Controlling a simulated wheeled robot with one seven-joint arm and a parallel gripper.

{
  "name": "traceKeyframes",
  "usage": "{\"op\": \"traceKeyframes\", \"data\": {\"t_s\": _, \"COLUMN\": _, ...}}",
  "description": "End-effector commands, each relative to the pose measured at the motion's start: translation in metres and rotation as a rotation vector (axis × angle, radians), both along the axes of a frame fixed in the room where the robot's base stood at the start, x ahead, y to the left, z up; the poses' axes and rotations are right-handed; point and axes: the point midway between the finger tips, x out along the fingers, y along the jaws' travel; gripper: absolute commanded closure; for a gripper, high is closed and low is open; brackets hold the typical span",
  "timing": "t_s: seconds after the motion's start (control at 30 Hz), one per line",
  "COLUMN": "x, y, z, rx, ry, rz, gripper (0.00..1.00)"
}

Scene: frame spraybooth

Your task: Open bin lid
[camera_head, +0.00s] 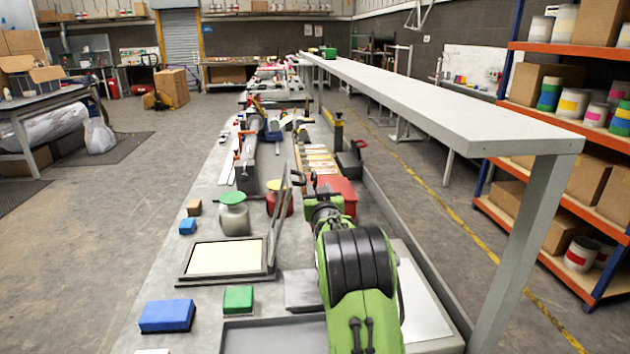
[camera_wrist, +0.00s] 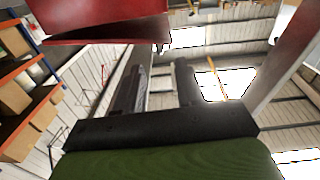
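A red box-like thing (camera_head: 338,188), which looks like the bin, stands on the bench just beyond my gripper (camera_head: 318,190). My arm and gripper hide part of it, and I cannot make out its lid clearly in the head view. In the wrist view, red panels (camera_wrist: 95,14) fill the upper left, with a darker red face below the brighter one. Whether the lid is raised cannot be told. My gripper also shows in the wrist view (camera_wrist: 162,85), its two dark fingers apart with nothing visible between them. Contact with the red panels is not visible.
A long raised grey shelf (camera_head: 450,110) runs along the bench's right side. On the left stand a green-lidded pot (camera_head: 234,215), a framed tray (camera_head: 225,258) with an upright panel, a blue block (camera_head: 167,316) and a green block (camera_head: 238,299). A red clamp-like tool stands farther back.

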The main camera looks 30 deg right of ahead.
Motion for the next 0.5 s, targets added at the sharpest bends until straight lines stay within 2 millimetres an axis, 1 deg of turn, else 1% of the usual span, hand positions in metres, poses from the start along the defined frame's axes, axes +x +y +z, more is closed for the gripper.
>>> {"op": "traceKeyframes", "data": {"t_s": 0.03, "x": 0.009, "y": -0.005, "z": 0.000, "rx": 0.000, "ry": -0.001, "rz": 0.000, "gripper": 0.62}}
{"op": "traceKeyframes", "data": {"t_s": 0.1, "x": 0.022, "y": -0.010, "z": -0.001, "rx": 0.000, "ry": 0.000, "rz": 0.001, "gripper": 0.62}}
{"op": "traceKeyframes", "data": {"t_s": 0.3, "x": 0.052, "y": -0.025, "z": 0.000, "rx": 0.000, "ry": 0.000, "rz": 0.001, "gripper": 0.62}}
{"op": "traceKeyframes", "data": {"t_s": 0.4, "x": 0.062, "y": -0.030, "z": 0.000, "rx": 0.000, "ry": 0.000, "rz": 0.001, "gripper": 0.62}}
{"op": "traceKeyframes", "data": {"t_s": 0.5, "x": 0.067, "y": -0.032, "z": 0.000, "rx": 0.001, "ry": 0.000, "rz": 0.001, "gripper": 0.62}}
